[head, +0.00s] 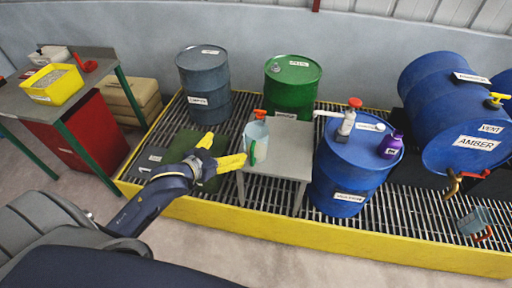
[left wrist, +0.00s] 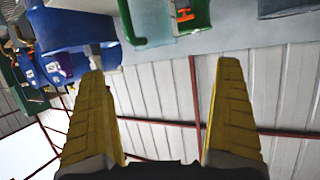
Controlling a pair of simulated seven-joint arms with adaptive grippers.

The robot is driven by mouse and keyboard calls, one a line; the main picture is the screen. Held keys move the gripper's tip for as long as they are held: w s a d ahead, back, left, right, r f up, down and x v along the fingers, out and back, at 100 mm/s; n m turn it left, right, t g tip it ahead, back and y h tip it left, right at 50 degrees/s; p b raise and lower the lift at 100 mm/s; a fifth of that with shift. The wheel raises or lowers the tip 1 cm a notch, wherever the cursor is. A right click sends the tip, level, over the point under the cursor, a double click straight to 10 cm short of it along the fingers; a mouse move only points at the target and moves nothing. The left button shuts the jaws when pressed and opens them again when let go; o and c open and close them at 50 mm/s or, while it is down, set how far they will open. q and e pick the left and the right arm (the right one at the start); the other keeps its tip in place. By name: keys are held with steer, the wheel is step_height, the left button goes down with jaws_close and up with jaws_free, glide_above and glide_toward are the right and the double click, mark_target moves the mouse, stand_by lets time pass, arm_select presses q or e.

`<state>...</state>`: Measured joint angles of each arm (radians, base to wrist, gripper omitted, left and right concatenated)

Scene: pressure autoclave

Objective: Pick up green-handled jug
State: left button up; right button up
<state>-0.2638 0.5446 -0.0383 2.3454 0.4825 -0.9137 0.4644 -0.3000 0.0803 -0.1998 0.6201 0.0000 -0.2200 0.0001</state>
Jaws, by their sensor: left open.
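The green-handled jug (head: 259,132) is pale blue-grey and stands upright on a small grey table (head: 285,163). Its green handle (head: 252,153) faces the front left. My left gripper (head: 224,148) has yellow fingers, spread apart and empty, just left of the jug. The lower fingertip looks close to the jug; I cannot tell whether it touches. In the left wrist view the open fingers (left wrist: 165,110) have nothing between them. My right gripper is not in view.
An orange-topped item (head: 260,114) shows behind the jug. A green drum (head: 292,88) is behind. A jug with an orange-red handle (head: 474,220) lies far right.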

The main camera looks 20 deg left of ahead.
arm_select(q)
step_height(320, 180, up, 2)
steer(key=s+d, duration=0.1)
glide_toward(255, 133)
steer(key=d+r, duration=0.3)
steer(key=shift+n, duration=0.4)
steer(key=shift+x, duration=2.3)
steer(key=shift+r, duration=0.1)
steer(key=shift+c, duration=0.4)
steer(key=c, duration=1.5)
